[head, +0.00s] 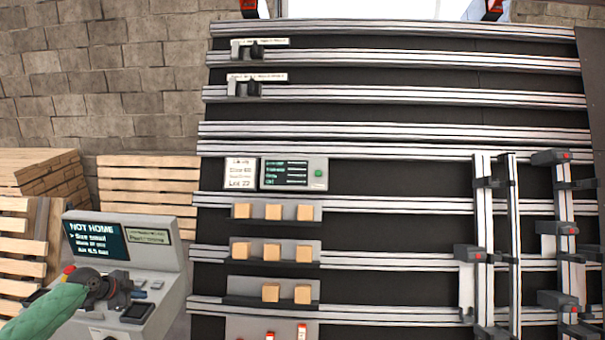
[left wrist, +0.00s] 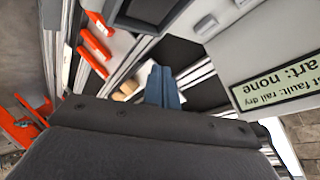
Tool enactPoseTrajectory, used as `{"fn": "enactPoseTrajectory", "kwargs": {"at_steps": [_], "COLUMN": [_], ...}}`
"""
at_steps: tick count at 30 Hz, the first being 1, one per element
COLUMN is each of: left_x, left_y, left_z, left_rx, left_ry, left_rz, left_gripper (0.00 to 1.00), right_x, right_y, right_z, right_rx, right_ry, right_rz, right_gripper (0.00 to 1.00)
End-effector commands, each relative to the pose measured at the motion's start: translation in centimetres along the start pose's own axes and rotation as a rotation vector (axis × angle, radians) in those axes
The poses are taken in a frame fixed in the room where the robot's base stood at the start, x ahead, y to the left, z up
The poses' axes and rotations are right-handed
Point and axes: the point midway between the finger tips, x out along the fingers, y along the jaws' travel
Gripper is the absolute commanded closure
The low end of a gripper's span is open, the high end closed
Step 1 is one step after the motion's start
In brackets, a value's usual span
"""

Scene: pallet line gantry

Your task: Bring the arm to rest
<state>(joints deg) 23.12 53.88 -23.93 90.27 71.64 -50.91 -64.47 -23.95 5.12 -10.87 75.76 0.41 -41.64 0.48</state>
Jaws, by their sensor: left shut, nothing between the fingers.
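My left arm comes in from the lower left in a green sleeve. Its dark gripper (head: 128,288) is over the sloped deck of a grey console (head: 165,293), in front of the screen. I cannot tell whether it touches the deck. In the left wrist view the blue fingers (left wrist: 163,86) are together with nothing between them. The console screen (head: 97,240) reads "NOT HOME" with smaller lines below. A label beside it shows in the left wrist view (left wrist: 282,90). My right gripper is not in view.
A dark rack with pale rails (head: 400,140) fills the middle and right. Wooden blocks (head: 273,212) sit on its small shelves, beneath a display (head: 285,173) with a green button. Vertical carriages (head: 484,240) stand at right. Wooden pallets (head: 147,185) are behind the console. Orange parts (left wrist: 97,45) show in the left wrist view.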

Motion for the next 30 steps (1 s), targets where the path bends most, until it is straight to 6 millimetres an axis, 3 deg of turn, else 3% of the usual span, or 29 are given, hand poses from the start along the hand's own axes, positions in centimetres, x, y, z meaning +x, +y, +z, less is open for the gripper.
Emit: {"fn": "enactPoseTrajectory", "kwargs": {"at_steps": [8, 14, 21, 30], "left_x": [2.9, 5.3, 7.6, 6.0], "left_y": [5.8, 12.4, 24.9, 38.0], "left_z": [-1.9, -4.1, -8.3, -12.6], "left_rx": [-0.022, -0.053, -0.144, -0.322], "left_ry": [-0.005, -0.018, -0.059, -0.149], "left_rz": [0.06, 0.119, 0.198, 0.222], "left_gripper": [1.0, 1.0, 1.0, 1.0], "right_x": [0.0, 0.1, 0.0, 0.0], "right_y": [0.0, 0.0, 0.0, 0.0], "right_z": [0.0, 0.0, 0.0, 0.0], "right_rx": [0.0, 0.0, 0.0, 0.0], "right_ry": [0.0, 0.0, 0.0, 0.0], "right_rz": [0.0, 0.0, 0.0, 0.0], "right_gripper": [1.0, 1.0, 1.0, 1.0]}}
